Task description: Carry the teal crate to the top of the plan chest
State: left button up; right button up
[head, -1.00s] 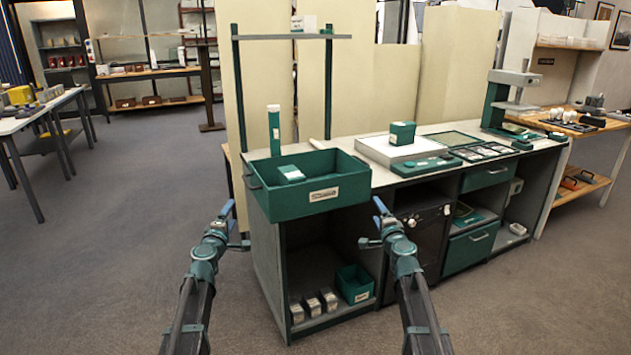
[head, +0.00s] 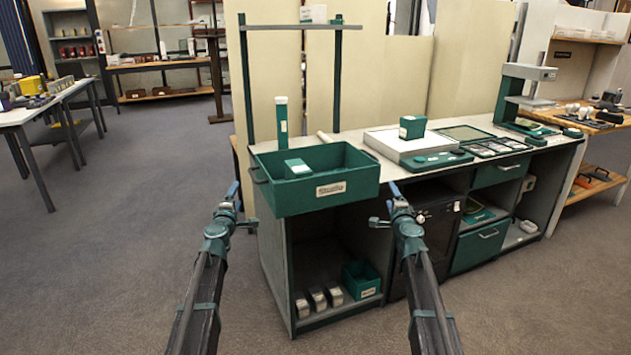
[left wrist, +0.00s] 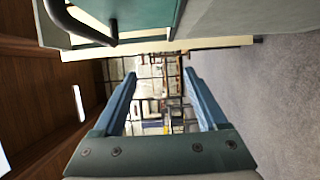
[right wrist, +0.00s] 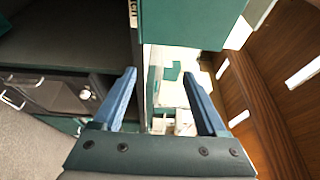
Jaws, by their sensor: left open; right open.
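The teal crate (head: 345,200) sits at the left end of the worktop, its front over the worktop's front edge. It has a white label in front, a dark handle (head: 258,175) on its left end, and a small teal box (head: 297,169) inside. My left gripper (head: 233,190) is open, left of and apart from the crate; in the left wrist view (left wrist: 160,75) the crate's handle (left wrist: 82,25) shows above the fingers. My right gripper (head: 393,189) is open and empty, right of the crate's front corner; the crate also shows in the right wrist view (right wrist: 190,22). I cannot pick out the plan chest for certain.
A teal tube (head: 282,120) stands behind the crate. A white board (head: 397,145) carrying a teal box is to its right. Below are a small teal bin (head: 361,280) and several small boxes. A white table (head: 40,115) stands far left. The carpet on the left is clear.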

pick_arm(q)
jog(key=w+d, duration=0.1)
jog(key=w, duration=0.9)
jog(key=shift+w+d, duration=0.25)
jog(key=shift+w, duration=0.05)
pick_arm(e)
jog(key=w+a, duration=0.1)
jog(key=w, duration=0.9)
jog(key=shift+w+a, duration=0.25)
jog(key=shift+w, duration=0.05)
